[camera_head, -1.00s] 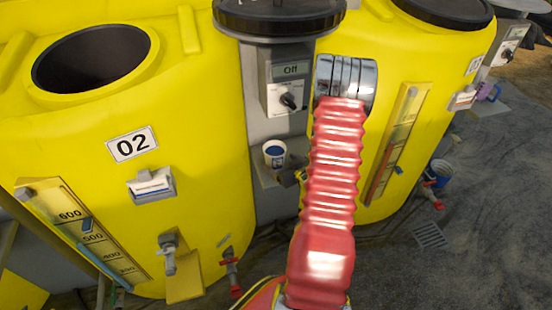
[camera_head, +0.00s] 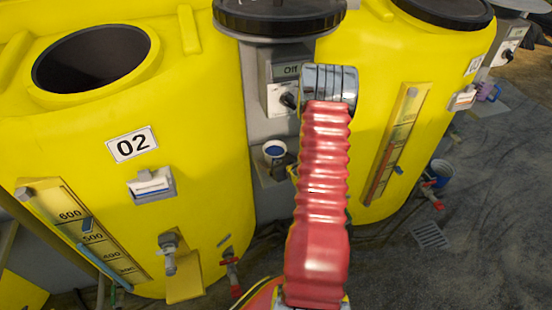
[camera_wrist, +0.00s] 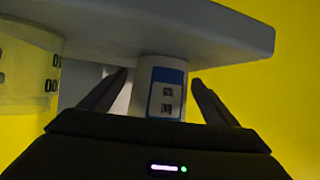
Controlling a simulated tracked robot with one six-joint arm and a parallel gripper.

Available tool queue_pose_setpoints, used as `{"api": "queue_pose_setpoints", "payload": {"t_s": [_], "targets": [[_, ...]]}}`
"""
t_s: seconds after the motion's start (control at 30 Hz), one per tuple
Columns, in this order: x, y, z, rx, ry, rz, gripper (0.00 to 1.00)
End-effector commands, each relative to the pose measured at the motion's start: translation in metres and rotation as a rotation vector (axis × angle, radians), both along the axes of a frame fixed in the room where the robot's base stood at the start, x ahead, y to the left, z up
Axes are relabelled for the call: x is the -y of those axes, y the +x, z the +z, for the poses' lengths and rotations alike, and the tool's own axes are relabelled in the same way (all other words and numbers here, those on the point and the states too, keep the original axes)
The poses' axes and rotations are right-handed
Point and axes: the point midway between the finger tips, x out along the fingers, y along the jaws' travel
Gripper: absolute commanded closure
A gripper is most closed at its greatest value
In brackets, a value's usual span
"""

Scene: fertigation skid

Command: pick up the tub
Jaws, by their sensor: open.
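The tub (camera_head: 274,152) is small and white with a blue label and a dark blue top. It stands upright on a small grey shelf between the two big yellow tanks. In the wrist view, which looks upside down, the tub (camera_wrist: 166,88) shows against the shelf (camera_wrist: 150,25). My gripper (camera_wrist: 158,78) is open, with one dark finger to each side of the tub. Gaps show between the fingers and the tub, and nothing is held. I cannot tell how far the fingertips reach along it. In the head view my red arm hides most of the gripper.
A grey control box (camera_head: 286,85) marked Off is above the shelf. Yellow tank 02 (camera_head: 200,180) is on the left, another yellow tank (camera_head: 395,75) on the right. A marked clear container (camera_wrist: 28,62) is at the wrist view's left. Red-handled valves (camera_head: 231,262) are low down.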

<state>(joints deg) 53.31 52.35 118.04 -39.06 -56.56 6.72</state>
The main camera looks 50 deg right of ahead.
Motion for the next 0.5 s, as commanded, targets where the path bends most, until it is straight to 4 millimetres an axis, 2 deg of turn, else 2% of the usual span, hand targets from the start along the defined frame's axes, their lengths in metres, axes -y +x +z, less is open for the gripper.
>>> {"api": "queue_pose_setpoints", "payload": {"t_s": [0.37, 0.5], "targets": [[0.0002, -0.0005, 0.0003, 0.000, 0.000, 0.000, 0.17], [0.0003, -0.0005, 0.0003, 0.000, 0.000, 0.000, 0.26]]}}
